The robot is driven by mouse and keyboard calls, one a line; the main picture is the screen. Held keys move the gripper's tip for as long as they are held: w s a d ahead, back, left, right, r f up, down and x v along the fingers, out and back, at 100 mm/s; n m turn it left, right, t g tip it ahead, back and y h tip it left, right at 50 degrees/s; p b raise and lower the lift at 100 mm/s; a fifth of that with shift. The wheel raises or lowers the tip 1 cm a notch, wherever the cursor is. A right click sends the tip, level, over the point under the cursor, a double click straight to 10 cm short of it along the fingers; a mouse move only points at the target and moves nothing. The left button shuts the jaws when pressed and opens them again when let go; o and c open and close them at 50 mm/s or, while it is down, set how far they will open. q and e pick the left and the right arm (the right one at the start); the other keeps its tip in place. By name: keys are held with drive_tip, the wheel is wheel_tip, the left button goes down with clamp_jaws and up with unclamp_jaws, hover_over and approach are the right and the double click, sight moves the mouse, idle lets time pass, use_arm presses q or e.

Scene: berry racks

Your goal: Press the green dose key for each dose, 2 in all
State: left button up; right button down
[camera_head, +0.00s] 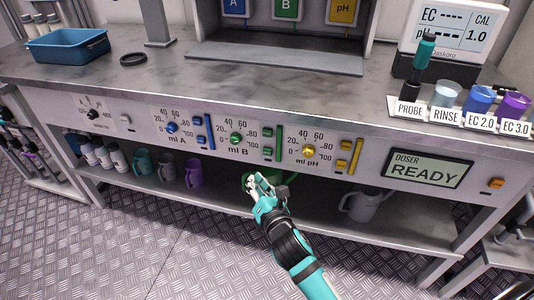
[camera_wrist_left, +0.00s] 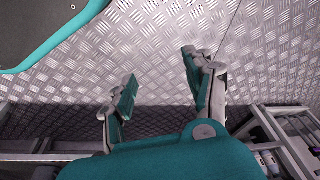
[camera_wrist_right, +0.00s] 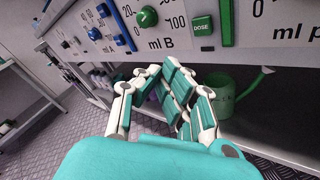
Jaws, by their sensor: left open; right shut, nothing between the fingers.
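The green dose key (camera_head: 267,152) is on the front panel in the ml B section, below another green key (camera_head: 267,132). It also shows in the right wrist view (camera_wrist_right: 203,27), lettered DOSE. The green ml B dial (camera_head: 236,138) is to its left. The doser display (camera_head: 427,170) reads READY. My right gripper (camera_head: 258,180) is shut and empty, in front of the bench and below the green dose key, apart from it. In the right wrist view its fingertips (camera_wrist_right: 163,70) are below the panel. My left gripper (camera_wrist_left: 160,70) is open and empty above the metal floor.
Blue keys (camera_head: 199,139) and yellow keys (camera_head: 344,145) flank the green ones. A green jug (camera_wrist_right: 222,95) is on the lower shelf behind my right gripper, with a grey jug (camera_head: 364,204) to the right. Labelled cups (camera_head: 446,97) stand on the bench top.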

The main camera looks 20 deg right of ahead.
sight(257, 152)
use_arm(q)
drive_tip(key=shift+r, duration=0.45)
use_arm(e)
drive_tip(key=w+d, duration=0.4)
drive_tip(key=w, duration=0.1)
drive_tip(key=shift+w, duration=0.3)
use_arm(q)
drive_tip(key=shift+w, duration=0.1)
idle(0.8)
drive_tip(key=shift+s+a+f, duration=0.1)
drive_tip(key=shift+s+f, duration=0.05)
drive_tip(key=shift+f, duration=0.35)
drive_tip(key=shift+s+f, duration=0.15)
drive_tip(key=shift+f, duration=0.35)
use_arm(e)
drive_tip(key=shift+w+d, duration=0.15)
drive_tip(key=shift+w, duration=0.15)
use_arm(q)
drive_tip(key=shift+w+r, duration=0.15)
use_arm(e)
drive_tip(key=shift+w+d, duration=0.1)
drive_tip(key=shift+w, duration=0.05)
